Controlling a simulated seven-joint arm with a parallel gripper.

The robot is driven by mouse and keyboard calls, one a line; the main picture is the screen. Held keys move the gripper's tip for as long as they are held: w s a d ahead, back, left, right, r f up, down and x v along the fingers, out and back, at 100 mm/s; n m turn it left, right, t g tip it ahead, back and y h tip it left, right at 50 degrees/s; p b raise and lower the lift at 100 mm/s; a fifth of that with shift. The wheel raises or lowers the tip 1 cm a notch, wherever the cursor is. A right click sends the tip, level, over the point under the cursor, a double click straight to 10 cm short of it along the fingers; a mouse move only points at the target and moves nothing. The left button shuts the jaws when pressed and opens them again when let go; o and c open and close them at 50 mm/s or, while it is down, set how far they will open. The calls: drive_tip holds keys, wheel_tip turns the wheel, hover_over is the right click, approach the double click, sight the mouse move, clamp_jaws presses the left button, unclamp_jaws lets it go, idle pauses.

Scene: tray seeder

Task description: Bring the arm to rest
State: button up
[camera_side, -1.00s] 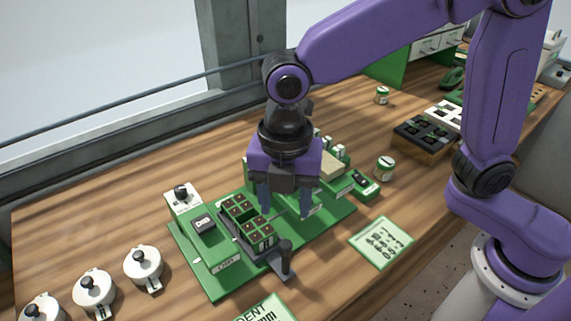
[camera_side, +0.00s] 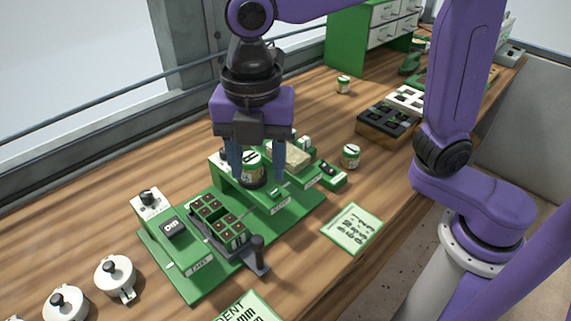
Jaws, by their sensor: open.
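My gripper (camera_side: 258,170) is open and points down over the green tray seeder (camera_side: 205,279). Its two blue-grey fingers stand apart, with a green-and-white canister (camera_side: 250,166) showing between them in the picture. I cannot tell whether the canister is between the fingers or behind them. A seedling tray (camera_side: 222,222) with dark cells sits on the seeder, in front of and below my gripper. A dark upright handle (camera_side: 257,250) stands at its right corner.
White lidded pots (camera_side: 115,276) stand at the lower left. A green-edged card (camera_side: 351,229) and a small jar (camera_side: 351,156) lie to the right. Dark trays (camera_side: 386,124) and a green drawer cabinet (camera_side: 375,40) stand farther back. Bare wood shows at the left.

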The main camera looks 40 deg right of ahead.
drive_tip(key=s+d+f+m, duration=0.3)
drive_tip(key=s+d+m, duration=0.1)
drive_tip(key=d, duration=0.3)
drive_tip(key=s+d+f+m, duration=0.3)
drive_tip(key=s+d+m, duration=0.1)
drive_tip(key=d, duration=0.4)
drive_tip(key=s+d+f+m, duration=0.2)
drive_tip(key=s+d+m, duration=0.3)
drive_tip(key=d, duration=0.3)
drive_tip(key=shift+d+f+m, duration=0.25)
drive_tip(key=shift+f+m, duration=0.05)
drive_tip(key=shift+f, duration=0.1)
idle(0.4)
